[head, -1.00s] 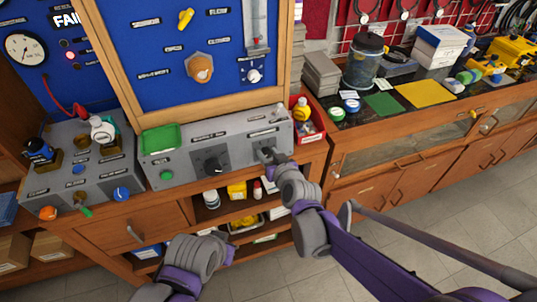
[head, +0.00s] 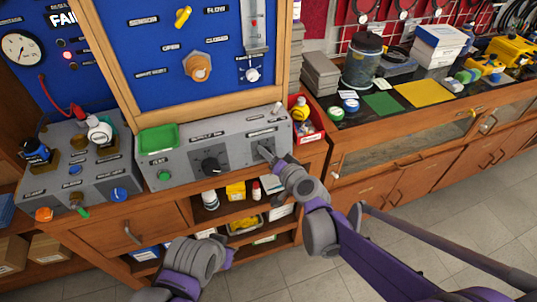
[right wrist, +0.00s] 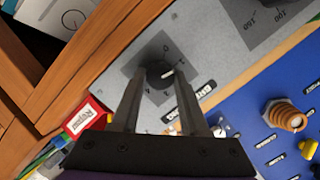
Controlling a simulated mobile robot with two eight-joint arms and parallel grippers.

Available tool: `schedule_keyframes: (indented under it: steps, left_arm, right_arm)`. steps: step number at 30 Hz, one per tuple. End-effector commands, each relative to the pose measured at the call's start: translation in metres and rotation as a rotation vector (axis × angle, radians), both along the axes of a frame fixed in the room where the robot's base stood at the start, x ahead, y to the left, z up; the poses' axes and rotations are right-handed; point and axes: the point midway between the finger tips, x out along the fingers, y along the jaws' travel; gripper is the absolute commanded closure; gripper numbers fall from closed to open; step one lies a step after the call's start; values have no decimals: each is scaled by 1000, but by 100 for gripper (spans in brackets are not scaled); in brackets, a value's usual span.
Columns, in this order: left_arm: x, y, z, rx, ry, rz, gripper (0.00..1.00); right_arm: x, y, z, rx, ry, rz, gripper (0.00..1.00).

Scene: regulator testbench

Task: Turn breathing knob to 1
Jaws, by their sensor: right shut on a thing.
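The breathing knob (right wrist: 160,74) is a small black round knob on a dark square dial plate, on the grey sloped panel (head: 190,143). A "0" shows above it in the right wrist view, and other digits are partly covered. Its white mark points right and slightly up; I cannot read exactly which digit it meets. My right gripper (head: 265,152) is at the right part of the panel, its two fingers (right wrist: 160,88) on either side of the knob, shut on it. In the head view the gripper hides the knob. My left arm is low in the head view; its jaws are not discernible.
A larger black knob (head: 211,165) and a green button (head: 165,176) are on the same panel. A green tray (head: 158,138) lies at its left end. A red bin (head: 304,118) stands just right of the panel. A blue board (head: 160,60) rises behind.

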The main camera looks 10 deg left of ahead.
Motion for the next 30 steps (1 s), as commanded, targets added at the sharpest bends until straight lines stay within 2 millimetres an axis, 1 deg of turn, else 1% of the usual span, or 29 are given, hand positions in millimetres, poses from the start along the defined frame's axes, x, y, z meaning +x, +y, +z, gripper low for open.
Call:
schedule_keyframes:
  steps: [17, 18, 20, 21, 22, 23, 30]
  left_arm:
    - [0, 0, -1, 0, 0, 0, 100]
    - [0, 0, -1, 0, 0, 0, 100]
    - [0, 0, -1, 0, 0, 0, 100]
    - [0, 0, -1, 0, 0, 0, 100]
    - [0, 0, -1, 0, 0, 0, 100]
    - [0, 0, -1, 0, 0, 0, 100]
    - [0, 0, -1, 0, 0, 0, 100]
  right_arm:
    - [0, 0, 0, 28, 19, -8, 100]
    - [0, 0, 0, 27, 18, -8, 51]
    - [0, 0, 0, 27, 18, -8, 40]
    - [0, 0, 0, 27, 18, -8, 33]
    - [0, 0, 0, 27, 18, -8, 27]
    - [0, 0, 0, 27, 19, -7, 26]
    - [0, 0, 0, 27, 19, -7, 26]
